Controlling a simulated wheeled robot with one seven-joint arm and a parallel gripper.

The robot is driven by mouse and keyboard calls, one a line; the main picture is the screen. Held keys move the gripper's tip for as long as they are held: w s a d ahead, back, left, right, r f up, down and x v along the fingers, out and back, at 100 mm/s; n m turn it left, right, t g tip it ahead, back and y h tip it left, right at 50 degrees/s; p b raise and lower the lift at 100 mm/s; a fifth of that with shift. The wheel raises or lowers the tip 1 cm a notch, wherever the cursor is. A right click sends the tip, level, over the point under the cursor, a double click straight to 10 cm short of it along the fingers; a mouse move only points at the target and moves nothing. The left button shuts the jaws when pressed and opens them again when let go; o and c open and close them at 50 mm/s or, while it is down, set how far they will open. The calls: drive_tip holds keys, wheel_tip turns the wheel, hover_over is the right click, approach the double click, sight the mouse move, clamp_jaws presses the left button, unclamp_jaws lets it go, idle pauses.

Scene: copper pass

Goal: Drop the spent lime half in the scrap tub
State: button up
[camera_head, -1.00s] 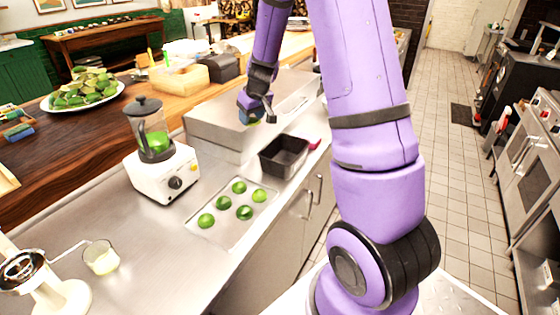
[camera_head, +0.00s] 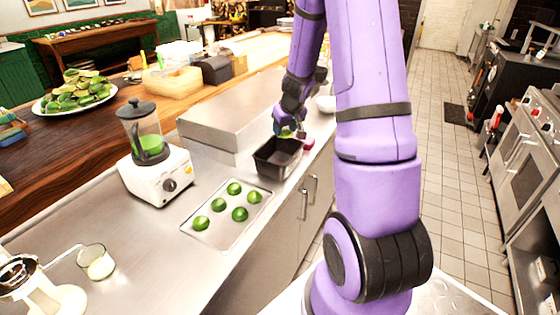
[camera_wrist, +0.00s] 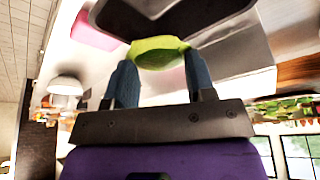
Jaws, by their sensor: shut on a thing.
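The spent lime half (camera_wrist: 158,52) is pale green and sits between the two blue fingers of my gripper (camera_wrist: 160,78) in the wrist view. My gripper (camera_head: 286,130) is shut on it. In the head view the gripper is just above the far rim of the black scrap tub, and the lime is a small, partly hidden green patch. The scrap tub (camera_head: 278,160) stands on the steel counter; its dark body also shows beyond the lime in the wrist view (camera_wrist: 170,18). Most of the tub's inside is hidden in the wrist view.
A glass (camera_head: 97,262) and juicer stand at the front left.

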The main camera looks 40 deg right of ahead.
drive_tip(key=shift+f, duration=0.55)
drive_tip(key=o, duration=0.7)
drive_tip(key=v, duration=1)
drive_tip(key=shift+s+r, duration=0.15)
drive_tip(key=shift+r, duration=0.25)
